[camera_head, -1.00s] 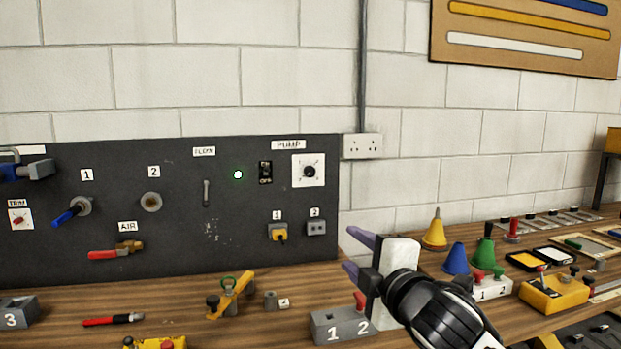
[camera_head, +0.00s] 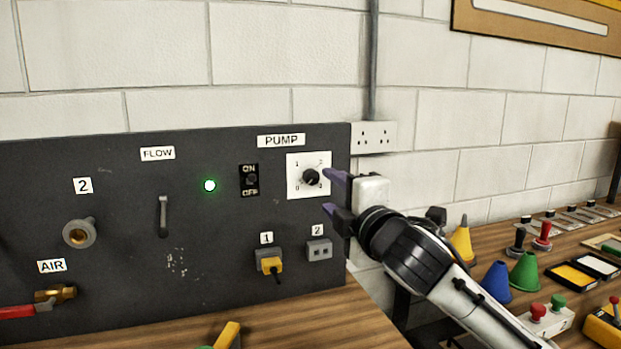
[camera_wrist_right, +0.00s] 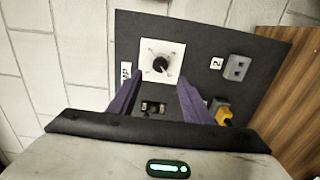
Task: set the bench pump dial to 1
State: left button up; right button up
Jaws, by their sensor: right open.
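The pump dial (camera_head: 311,177) is a black knob on a white square plate with small numbers around it, under the PUMP label (camera_head: 281,141) on the dark panel. Its pointer is too small to read surely. My right gripper (camera_head: 334,194) is open and empty, with purple fingers just right of the dial plate in the head view. In the right wrist view the dial (camera_wrist_right: 160,64) shows uncovered beyond the tips of my open right gripper (camera_wrist_right: 158,88), apart from them. My left gripper is not in view.
An ON/OFF switch (camera_head: 249,180) and a lit green lamp (camera_head: 209,185) sit left of the dial. Sockets 1 (camera_head: 268,260) and 2 (camera_head: 319,250) are below; a yellow plug is in socket 1. Coloured cones (camera_head: 497,281) stand on the bench at right.

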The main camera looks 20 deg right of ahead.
aim_at(313, 178)
jog(key=w, duration=0.4)
jog(key=w+b, duration=0.1)
jog(key=w, duration=0.2)
jog(key=shift+w+a, duration=0.2)
jog(key=shift+w, duration=0.75)
jog(key=c, duration=1.1)
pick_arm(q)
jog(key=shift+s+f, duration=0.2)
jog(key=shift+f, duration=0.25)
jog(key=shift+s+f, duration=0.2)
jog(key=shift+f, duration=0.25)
pick_arm(e)
jog(key=shift+o, duration=0.2)
